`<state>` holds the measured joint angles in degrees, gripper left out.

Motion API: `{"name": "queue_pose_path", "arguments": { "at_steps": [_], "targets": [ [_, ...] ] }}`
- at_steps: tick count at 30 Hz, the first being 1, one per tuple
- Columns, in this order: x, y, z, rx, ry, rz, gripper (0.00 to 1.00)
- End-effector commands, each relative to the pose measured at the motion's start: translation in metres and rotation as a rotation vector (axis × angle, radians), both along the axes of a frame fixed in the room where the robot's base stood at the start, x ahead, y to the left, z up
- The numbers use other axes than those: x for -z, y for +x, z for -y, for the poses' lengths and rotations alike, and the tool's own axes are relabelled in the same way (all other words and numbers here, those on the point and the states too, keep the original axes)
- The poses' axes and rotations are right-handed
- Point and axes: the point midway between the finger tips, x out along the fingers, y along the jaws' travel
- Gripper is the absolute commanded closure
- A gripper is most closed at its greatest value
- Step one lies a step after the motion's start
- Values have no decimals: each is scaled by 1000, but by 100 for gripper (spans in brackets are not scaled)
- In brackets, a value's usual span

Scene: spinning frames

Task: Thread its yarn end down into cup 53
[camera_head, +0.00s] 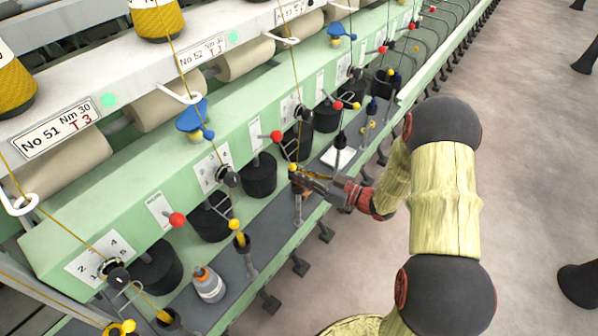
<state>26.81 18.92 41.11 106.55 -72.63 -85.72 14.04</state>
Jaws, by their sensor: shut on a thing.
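My gripper (299,176) is shut at the top of a grey upright post (298,208) on the front rail. A small yellow-orange bit shows at its fingertips; I take it for the yarn end, but it is too small to be sure. The dark cup on that post is mostly hidden by the fingers, so I cannot tell whether the yarn is in it. A yarn strand (291,60) runs down from above to a black guide (300,112) over this station. The sign above (289,11) is too small to read surely.
Signs No 51 (57,127) and No 52 (203,54) mark stations to the left. Neighbouring posts carry dark cups (241,241).

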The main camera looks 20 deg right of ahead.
Motion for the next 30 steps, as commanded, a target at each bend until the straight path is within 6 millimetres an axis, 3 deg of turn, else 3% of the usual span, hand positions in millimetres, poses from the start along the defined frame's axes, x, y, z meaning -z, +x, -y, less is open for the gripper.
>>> {"name": "queue_pose_path", "arguments": {
  "at_steps": [6,7,18,30],
  "targets": [
    [0,0,0,0,0,0,98],
    [0,0,0,0,0,0,87],
    [0,0,0,0,0,0,67],
    [0,-5,6,2,1,-1,67]
  ]
}}
